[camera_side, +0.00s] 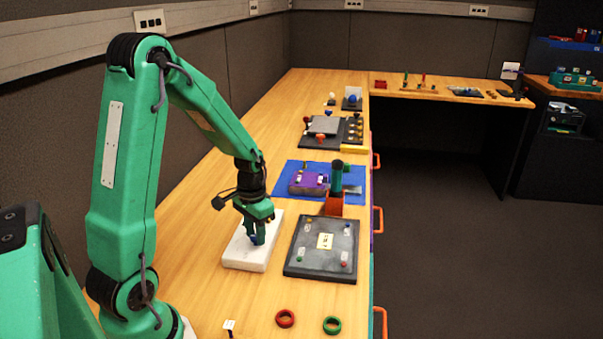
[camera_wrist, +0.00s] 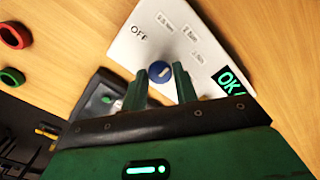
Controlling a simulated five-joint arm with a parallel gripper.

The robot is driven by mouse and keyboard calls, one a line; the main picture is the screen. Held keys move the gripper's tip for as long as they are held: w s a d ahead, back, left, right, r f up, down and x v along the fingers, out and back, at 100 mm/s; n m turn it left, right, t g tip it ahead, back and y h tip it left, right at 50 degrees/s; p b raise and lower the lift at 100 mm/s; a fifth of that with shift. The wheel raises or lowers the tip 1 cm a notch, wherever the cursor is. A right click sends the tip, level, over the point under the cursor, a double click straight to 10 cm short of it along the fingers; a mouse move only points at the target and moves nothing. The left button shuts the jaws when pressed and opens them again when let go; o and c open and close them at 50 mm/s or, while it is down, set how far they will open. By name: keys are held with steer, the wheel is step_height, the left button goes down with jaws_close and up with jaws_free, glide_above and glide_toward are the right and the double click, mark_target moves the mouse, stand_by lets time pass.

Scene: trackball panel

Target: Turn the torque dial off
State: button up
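The torque panel is a white slab (camera_side: 238,254) lying on the wooden bench under my gripper; in the wrist view, the white slab (camera_wrist: 128,52) carries a printed OFF label (camera_wrist: 139,33) and several smaller torque labels. The blue torque dial (camera_wrist: 158,73) has a short pale mark on its face; which label it points at is unclear. My gripper (camera_side: 257,238) is low over the slab, pointing down. In the wrist view, its green fingers (camera_wrist: 161,70) are apart, one on each side of the dial. Whether they touch it cannot be told.
A green OK display (camera_wrist: 231,80) is lit at the slab's right end. A dark panel (camera_side: 322,247) lies right of the slab. A red ring (camera_side: 285,318) and a green ring (camera_side: 332,325) lie in front. A blue mat (camera_side: 290,190) with a purple block (camera_side: 309,183) is behind.

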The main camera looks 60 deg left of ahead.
steer(key=c, duration=0.5)
steer(key=shift+n, duration=0.4)
steer(key=n, duration=1)
steer(key=shift+n, duration=0.3)
steer(key=n, duration=0.4)
steer(key=shift+n, duration=0.3)
steer(key=o, duration=1)
